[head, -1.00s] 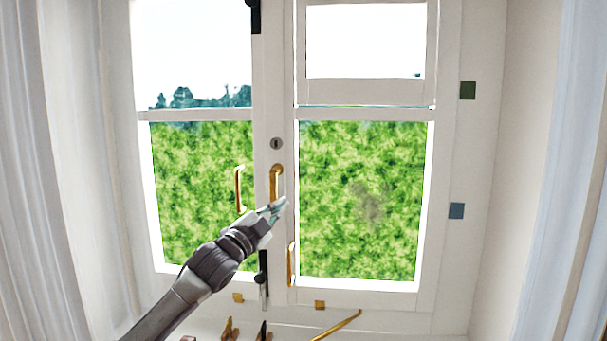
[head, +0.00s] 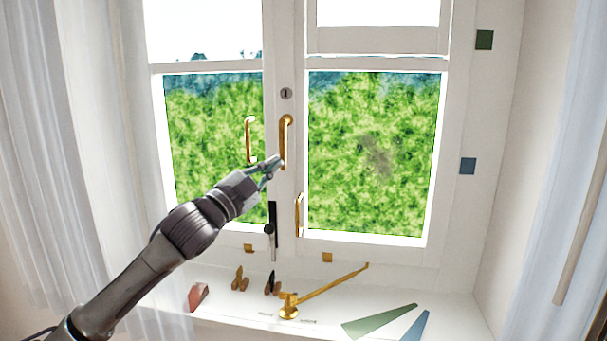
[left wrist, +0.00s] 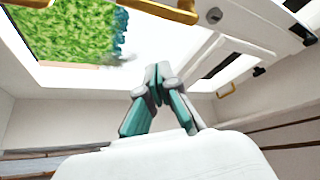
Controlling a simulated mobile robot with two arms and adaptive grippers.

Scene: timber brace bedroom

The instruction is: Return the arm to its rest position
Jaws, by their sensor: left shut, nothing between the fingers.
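My left gripper (head: 272,164) is in the head view, on the arm that comes in from the lower left. Its fingers are together and empty, in front of the window's middle post, near the lower end of the brass centre handle (head: 286,142). I cannot tell from this view whether it touches the handle. In the left wrist view the gripper (left wrist: 158,76) shows its fingertips closed together with nothing between them. A brass handle (left wrist: 160,8) crosses the top of that view, apart from the fingertips. My right gripper is not in view.
The sill (head: 340,290) holds a long brass stay (head: 325,286), a green wedge (head: 378,322), a blue wedge (head: 416,326), a reddish block (head: 198,296) and small brown pieces. Two more brass handles (head: 250,140) (head: 298,214) are on the window. Sheer curtains (head: 75,160) hang at both sides.

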